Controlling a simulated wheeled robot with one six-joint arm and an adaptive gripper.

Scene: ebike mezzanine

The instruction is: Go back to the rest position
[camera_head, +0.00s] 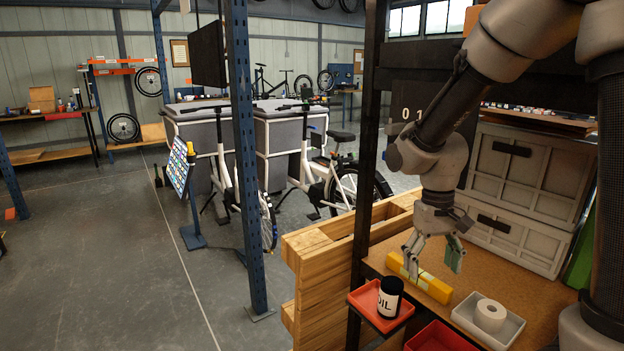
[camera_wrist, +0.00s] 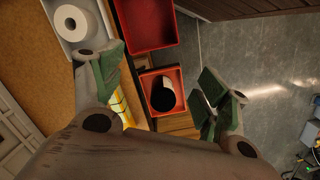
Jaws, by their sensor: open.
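My gripper (camera_head: 433,262) hangs from the arm at the right, pointing down over the brown workbench top (camera_head: 500,275). Its fingers are spread apart with nothing between them. In the wrist view the green-padded fingertips (camera_wrist: 165,80) also stand wide apart. A yellow box-like bar (camera_head: 428,284) lies on the bench just below and beside the fingers. It also shows in part behind the left finger in the wrist view (camera_wrist: 121,107). I cannot tell whether a finger touches it.
A black-and-white oil can (camera_head: 390,297) stands in a small red bin (camera_head: 366,311). Another red bin (camera_head: 440,338) and a white tray (camera_head: 461,316) with a paper roll (camera_head: 490,315) are near. Grey cases (camera_head: 530,170) stand behind.

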